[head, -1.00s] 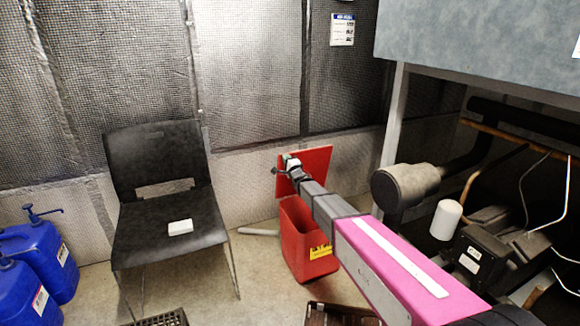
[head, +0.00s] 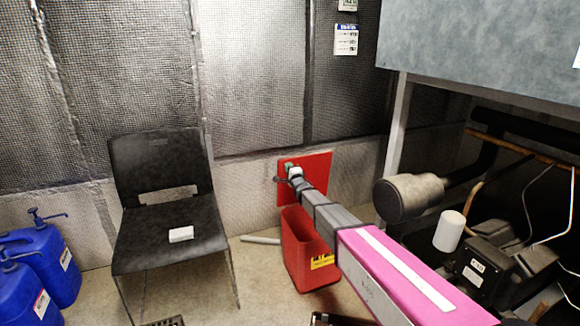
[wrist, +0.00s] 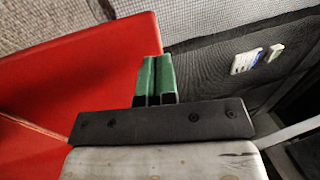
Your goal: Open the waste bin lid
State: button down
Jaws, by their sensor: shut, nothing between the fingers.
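The red waste bin (head: 300,255) stands on the floor against the back wall, with a yellow label on its front. Its red lid (head: 318,172) is raised, standing roughly upright above the bin's rear edge. My gripper (head: 289,168) is at the lid's upper left in the head view, in front of it. In the wrist view the green fingers of my gripper (wrist: 155,80) are together and empty, beside the red lid (wrist: 75,85). I cannot tell whether they touch the lid. My arm hides part of the lid and the bin's right side.
A black chair (head: 165,200) with a white box (head: 181,234) on its seat stands left of the bin. Blue jugs (head: 40,260) are at the far left. Compressor machinery (head: 480,250) fills the right side under a grey cabinet (head: 480,50). Some floor is clear between chair and bin.

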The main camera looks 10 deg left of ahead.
jog(key=r+v, duration=0.1)
jog(key=v, duration=0.9)
jog(key=s+d+f+n+g+h, duration=0.1)
jog(key=s+d+f+g+h, duration=0.15)
jog(key=d, duration=0.55)
jog(key=s+d+f+n+g+h, duration=0.2)
jog(key=s+d+f+h, duration=0.15)
jog(key=d, duration=0.55)
jog(key=s+d+f+n+g+h, duration=0.1)
jog(key=s+d+f+g+h, duration=0.2)
jog(key=d, duration=0.5)
jog(key=s+d+f+n+g+h, duration=0.1)
jog(key=s+d+n+g, duration=0.2)
jog(key=s, duration=0.8)
jog(key=s+d+f+n+g+h, duration=0.1)
jog(key=s+d+n+g, duration=0.3)
jog(key=s+d, duration=0.7)
jog(key=s+g, duration=0.1)
jog(key=g, duration=0.1)
jog(key=shift+s+d+f+g+h, duration=0.15)
jog(key=shift+d+f+g+h, duration=0.15)
jog(key=shift+d+f+g, duration=0.1)
